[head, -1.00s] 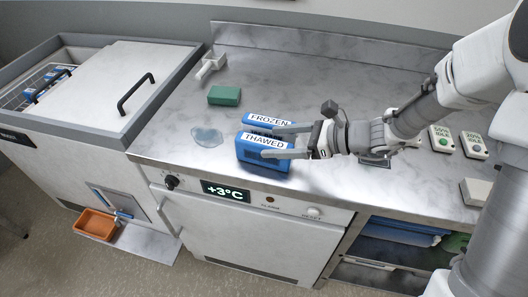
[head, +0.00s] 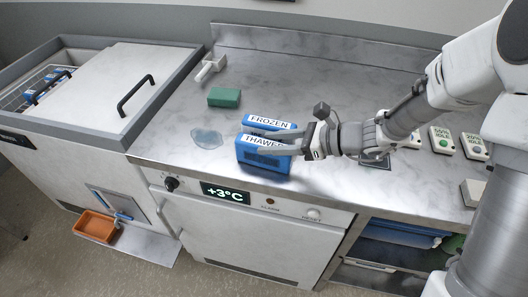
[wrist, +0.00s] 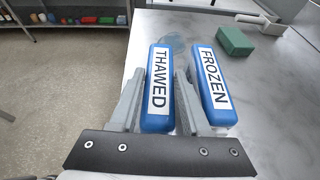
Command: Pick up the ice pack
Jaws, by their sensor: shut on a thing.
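Two blue ice packs stand side by side on the steel counter. One is labelled THAWED (head: 262,160) and is nearer the front edge; the other is labelled FROZEN (head: 270,121) and is just behind it. My gripper (head: 262,140) reaches in from the right at the packs. In the wrist view the THAWED pack (wrist: 159,118) lies between my two fingers, and my gripper (wrist: 160,80) is shut on it. The FROZEN pack (wrist: 212,85) is outside the right finger, very close to it. The THAWED pack appears to be at counter level.
A clear puddle-like patch (head: 206,138) lies left of the packs. A green block (head: 224,97) and a white scoop (head: 210,68) are farther back. Labelled white timers or tags (head: 441,138) are at right. A chest freezer (head: 100,85) adjoins at left. The counter's middle back is clear.

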